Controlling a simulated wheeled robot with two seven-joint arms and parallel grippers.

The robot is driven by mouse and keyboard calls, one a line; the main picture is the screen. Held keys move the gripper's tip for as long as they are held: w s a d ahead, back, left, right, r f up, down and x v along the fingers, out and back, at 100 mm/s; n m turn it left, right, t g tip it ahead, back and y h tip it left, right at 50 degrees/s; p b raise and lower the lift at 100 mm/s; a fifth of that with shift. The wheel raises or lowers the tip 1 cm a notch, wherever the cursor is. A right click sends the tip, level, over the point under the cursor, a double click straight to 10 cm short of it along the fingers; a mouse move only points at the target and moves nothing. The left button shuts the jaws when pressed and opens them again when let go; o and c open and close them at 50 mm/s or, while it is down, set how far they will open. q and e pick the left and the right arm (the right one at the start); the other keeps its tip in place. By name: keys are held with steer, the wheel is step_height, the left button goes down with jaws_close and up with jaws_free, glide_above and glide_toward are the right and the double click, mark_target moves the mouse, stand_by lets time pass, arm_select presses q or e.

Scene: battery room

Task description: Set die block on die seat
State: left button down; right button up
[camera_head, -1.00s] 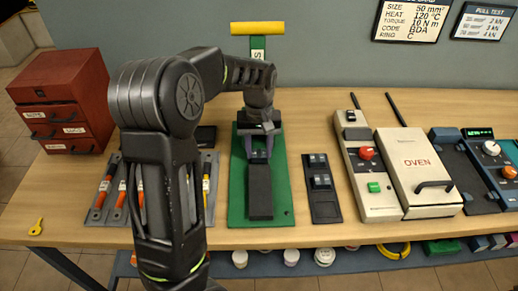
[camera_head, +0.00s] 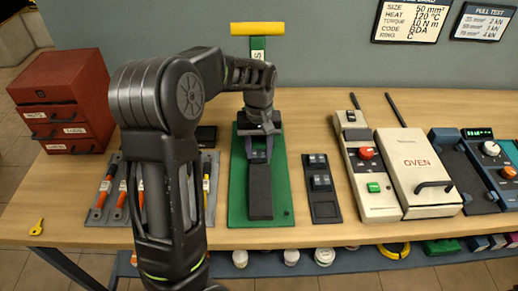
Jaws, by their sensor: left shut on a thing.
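My left gripper (camera_head: 258,155) points down over the green press base (camera_head: 282,212), at the far end of a long dark grey block (camera_head: 260,195) lying on it. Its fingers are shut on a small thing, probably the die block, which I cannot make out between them. The die seat is not clearly visible; the gripper and wrist cover that part of the press. I cannot tell whether the held thing touches the seat. Two dark blocks sit in a dark rack (camera_head: 325,211) right of the press. My right gripper is not in view.
The press has a yellow handle (camera_head: 257,28) behind the wrist. Orange-handled tools lie on a grey mat (camera_head: 103,216), partly behind my left arm. A red drawer cabinet (camera_head: 60,85) stands left. A switch box (camera_head: 375,205) and an oven (camera_head: 418,170) stand right.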

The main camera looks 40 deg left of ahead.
arm_select(q)
steer(key=shift+f+b, duration=0.35)
steer(key=shift+f, duration=0.2)
stand_by(0.4)
steer(key=c, duration=0.8)
jaws_free()
steer(key=shift+o, duration=0.2)
steer(key=shift+r, duration=0.1)
step_height(320, 180, up, 8)
steer(key=shift+f+b, duration=0.15)
steer(key=shift+b, duration=0.15)
steer(key=shift+f, duration=0.1)
